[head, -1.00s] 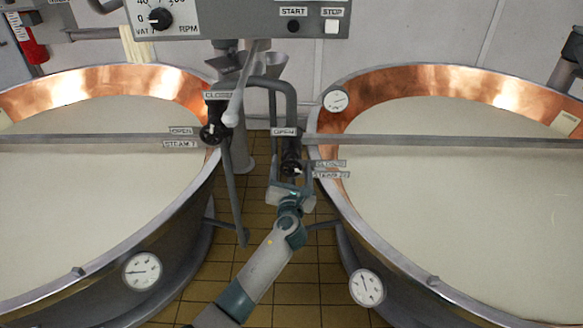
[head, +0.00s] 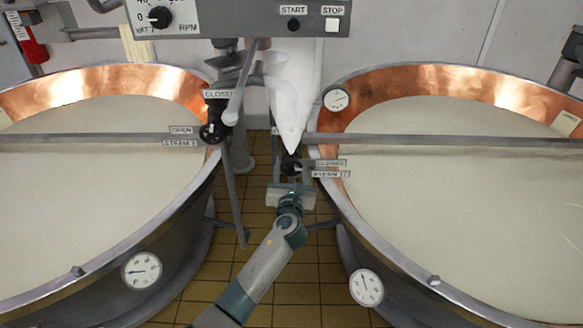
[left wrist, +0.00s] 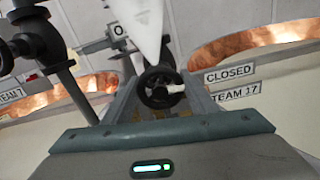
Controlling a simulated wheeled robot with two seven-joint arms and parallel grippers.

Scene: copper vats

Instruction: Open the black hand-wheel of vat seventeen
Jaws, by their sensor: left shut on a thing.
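The black hand-wheel of vat seventeen (head: 292,168) sits between the two vats, beside the labels CLOSED (head: 330,163) and STEAM 17 (head: 331,174). In the left wrist view the wheel (left wrist: 158,80) lies between my fingers, and a white pointer bar on it points right, towards the CLOSED side. My left gripper (head: 291,182) is shut on the wheel from the front; its fingers (left wrist: 160,98) flank it in the wrist view. A white tapering plume (head: 291,95) stands above the wheel and mostly hides the OPEN label and the pipe. My right gripper is not in view.
Vat seventeen (head: 345,205) is at the right, and another copper-lined vat (head: 205,195) at the left, both holding pale liquid. A second black hand-wheel (head: 212,134), labelled STEAM 7, is close on the left. A control box (head: 240,20) hangs above.

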